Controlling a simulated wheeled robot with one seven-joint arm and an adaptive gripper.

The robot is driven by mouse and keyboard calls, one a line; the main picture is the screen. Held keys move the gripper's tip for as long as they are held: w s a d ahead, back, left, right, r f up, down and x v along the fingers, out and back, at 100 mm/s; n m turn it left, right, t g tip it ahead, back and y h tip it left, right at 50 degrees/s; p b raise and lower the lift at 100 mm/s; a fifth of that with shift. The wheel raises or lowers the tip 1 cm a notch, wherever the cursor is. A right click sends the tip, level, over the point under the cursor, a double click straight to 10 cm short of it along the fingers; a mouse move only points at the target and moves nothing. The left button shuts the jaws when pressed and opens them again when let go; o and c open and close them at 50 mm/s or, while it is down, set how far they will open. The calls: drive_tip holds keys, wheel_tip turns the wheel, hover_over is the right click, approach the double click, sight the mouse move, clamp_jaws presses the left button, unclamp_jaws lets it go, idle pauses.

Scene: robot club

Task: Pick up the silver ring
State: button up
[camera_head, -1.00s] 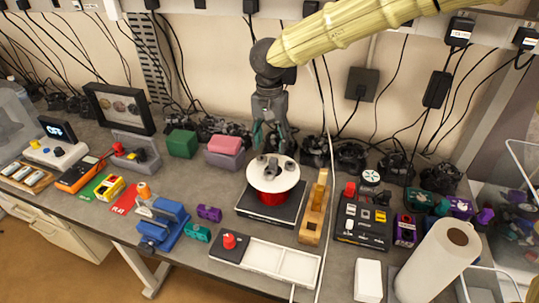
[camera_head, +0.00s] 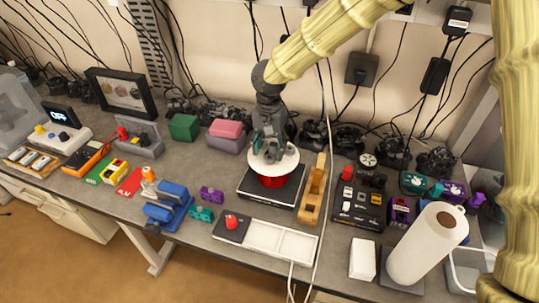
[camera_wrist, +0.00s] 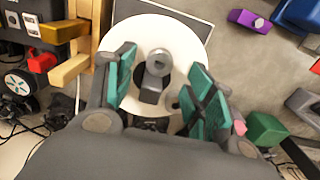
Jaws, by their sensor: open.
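A round white disc (camera_wrist: 180,28) sits on a red base (camera_head: 272,181) on a dark flat platform (camera_head: 258,193). On the disc, the wrist view shows a grey ring-shaped piece (camera_wrist: 158,61) with a dark hole, beside a darker grey block (camera_wrist: 151,92). I take the ring-shaped piece for the silver ring. My gripper (camera_wrist: 162,76) is open, with teal-padded fingers on either side of these pieces. It is above the disc and seems empty; contact cannot be told.
A wooden stand (camera_head: 314,192) rises close to the right of the disc. A white tray (camera_head: 277,238) lies in front, and a pink-topped box (camera_head: 226,133) stands behind left. A paper roll (camera_head: 428,243) stands at the right. Cables hang along the wall.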

sight(269, 159)
drive_tip(key=shift+s+f+p, duration=0.3)
drive_tip(key=shift+s+f, duration=0.15)
drive_tip(key=shift+s, duration=0.2)
drive_tip(key=shift+w+f, duration=0.65)
drive_tip(key=shift+f, duration=0.25)
drive_tip(key=shift+s+r, duration=0.2)
drive_tip(key=shift+s, duration=0.2)
drive_tip(key=shift+c, duration=1.2)
drive_tip(key=shift+w+f, duration=0.1)
drive_tip(key=shift+w, duration=0.1)
drive_tip(key=c, duration=0.7)
drive_tip(key=shift+c, duration=1)
drive_tip(key=shift+s, duration=0.1)
